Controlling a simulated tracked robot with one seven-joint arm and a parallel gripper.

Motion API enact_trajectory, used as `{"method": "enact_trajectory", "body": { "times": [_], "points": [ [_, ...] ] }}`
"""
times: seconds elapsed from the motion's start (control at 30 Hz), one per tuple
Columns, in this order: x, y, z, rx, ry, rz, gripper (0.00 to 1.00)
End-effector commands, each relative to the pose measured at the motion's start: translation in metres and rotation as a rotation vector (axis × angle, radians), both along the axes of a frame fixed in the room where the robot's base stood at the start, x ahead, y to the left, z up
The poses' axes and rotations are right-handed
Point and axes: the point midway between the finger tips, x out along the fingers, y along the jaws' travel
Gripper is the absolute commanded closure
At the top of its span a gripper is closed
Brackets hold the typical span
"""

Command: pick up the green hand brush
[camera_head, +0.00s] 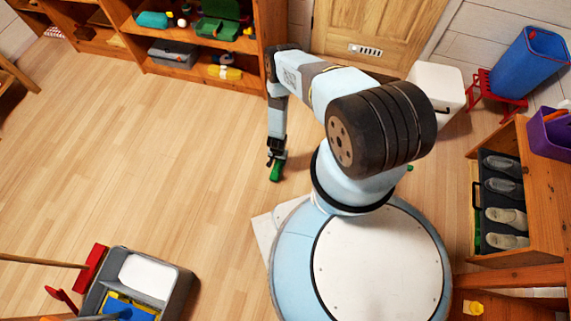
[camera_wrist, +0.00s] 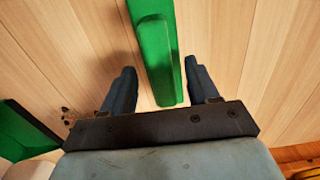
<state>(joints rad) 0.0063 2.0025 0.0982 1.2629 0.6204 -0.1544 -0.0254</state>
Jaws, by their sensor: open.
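The green hand brush (camera_head: 276,172) lies on the wooden floor below my gripper (camera_head: 274,157) in the head view. In the wrist view, the brush (camera_wrist: 153,45) is a long green shape running from the top edge down between the two dark fingers. My gripper (camera_wrist: 160,78) is open, with one finger on each side of the brush and visible gaps. The brush's far end is cut off by the top edge. Whether the fingers are low enough to span its thickness is hard to tell.
Another green object (camera_wrist: 25,132) shows at the left edge of the wrist view. A shelf (camera_head: 190,75) stands behind, a shoe cabinet (camera_head: 535,185) at right, and a grey mop bucket (camera_head: 172,299) at lower left. The floor left of my arm is clear.

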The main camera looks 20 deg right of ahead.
Motion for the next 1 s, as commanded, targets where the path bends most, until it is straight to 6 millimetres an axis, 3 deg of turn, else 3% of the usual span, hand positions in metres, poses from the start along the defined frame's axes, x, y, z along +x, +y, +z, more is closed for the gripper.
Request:
{"method": "enact_trajectory", "body": {
  "times": [0.2,0.5,1.0],
  "points": [
    [0.000,0.001,-0.018,0.000,0.000,0.001,0.40],
    [0.000,0.001,-0.020,0.001,0.001,0.001,0.41],
    [0.000,0.001,-0.020,0.000,0.000,0.001,0.89]
  ]
}}
